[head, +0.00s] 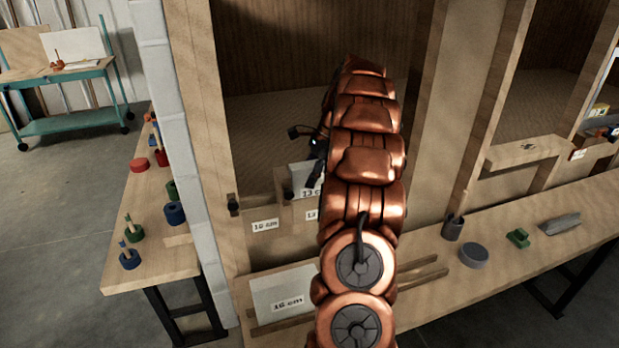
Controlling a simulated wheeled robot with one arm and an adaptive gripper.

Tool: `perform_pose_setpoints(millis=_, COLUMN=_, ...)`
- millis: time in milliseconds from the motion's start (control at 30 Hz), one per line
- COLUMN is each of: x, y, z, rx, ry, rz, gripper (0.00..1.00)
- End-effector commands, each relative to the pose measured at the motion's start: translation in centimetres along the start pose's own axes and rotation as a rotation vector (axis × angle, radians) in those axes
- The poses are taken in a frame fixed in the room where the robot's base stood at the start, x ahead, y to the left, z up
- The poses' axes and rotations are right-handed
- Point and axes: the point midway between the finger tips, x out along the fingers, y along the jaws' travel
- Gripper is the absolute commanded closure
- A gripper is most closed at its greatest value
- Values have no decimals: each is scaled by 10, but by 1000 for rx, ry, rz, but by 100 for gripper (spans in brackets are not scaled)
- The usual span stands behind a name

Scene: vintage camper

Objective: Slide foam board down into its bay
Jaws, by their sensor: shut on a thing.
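My gripper (316,172), dark and partly hidden by my copper arm, is shut on a pale foam board (301,174). The board is upright, its lower edge behind or within a small wooden front piece (284,192); I cannot tell how deep it sits. A label reading about 13 cm is at its lower part. The wooden bay front carries more labels, one reading about 18 cm (265,225). A second, larger pale board (284,291), labelled about 18 cm, leans in slats on the bench below. My arm hides the bays to the right.
Tall wooden posts (203,120) frame the opening. On the bench at right are a dark cup (453,228), a grey round disc (473,255), a green block (518,238) and a grey piece (559,223). A side bench at left holds coloured rings and pegs.

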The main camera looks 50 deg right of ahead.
Motion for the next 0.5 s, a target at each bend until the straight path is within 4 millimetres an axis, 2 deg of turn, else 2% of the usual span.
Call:
perform_pose_setpoints(millis=133, x=10, y=0, z=-4, rx=0, ry=1, rz=-1, gripper=89)
perform_pose_setpoints(millis=500, x=14, y=0, z=-6, rx=0, ry=1, rz=-1, gripper=89)
